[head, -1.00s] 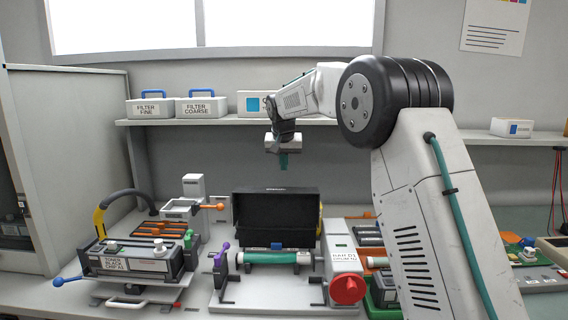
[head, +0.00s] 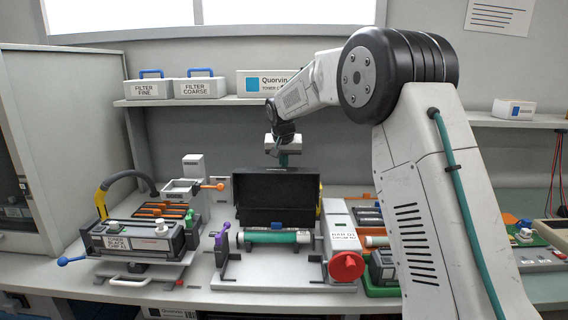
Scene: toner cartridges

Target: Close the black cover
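The black cover (head: 275,201) stands open and upright at the back of the white cradle fixture (head: 285,281), its dark hollow inner side facing me.
A toner unit (head: 135,240) on a stand with a yellow-and-black handle is at left. A green tray (head: 381,290) with parts is right of the fixture, partly behind my arm. A wall shelf (head: 215,101) with boxes runs behind my gripper.

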